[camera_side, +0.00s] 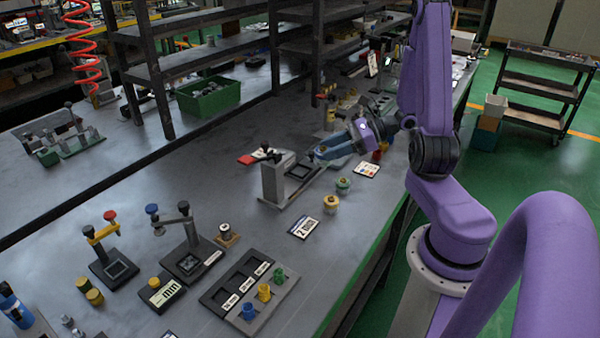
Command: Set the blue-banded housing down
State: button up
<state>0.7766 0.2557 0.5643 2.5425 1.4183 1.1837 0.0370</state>
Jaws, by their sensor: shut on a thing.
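My gripper (345,143), on the purple arm, reaches in from the right over the middle of the bench. It is shut on a small part with blue on it, the blue-banded housing (328,149), held above the bench beside a grey upright fixture (272,181). The jaws and the band are small here, and the gap beneath the housing cannot be judged. A green-banded housing (343,185) and a yellow-banded housing (330,204) stand on the bench in front of the gripper.
A label card marked 2 (303,227) and another card (367,170) lie nearby. A dark slotted tray (212,299) with blue, yellow and green pieces stands at the front. Two small presses (185,262) (112,268) stand at the left. Bare bench lies left of the fixture.

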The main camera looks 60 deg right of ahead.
jog(key=d+m, duration=0.1)
jog(key=d, duration=0.1)
send_over(307, 171)
jog(key=shift+t+h, duration=0.4)
jog(key=f, duration=0.9)
jog(key=shift+s+a+f, duration=0.15)
jog(key=shift+s+a, duration=0.05)
jog(key=shift+w+d+f, duration=0.1)
jog(key=shift+w+f, duration=0.05)
jog(key=shift+f, duration=1.6)
jog(key=shift+f, duration=0.1)
jog(key=o, duration=1.2)
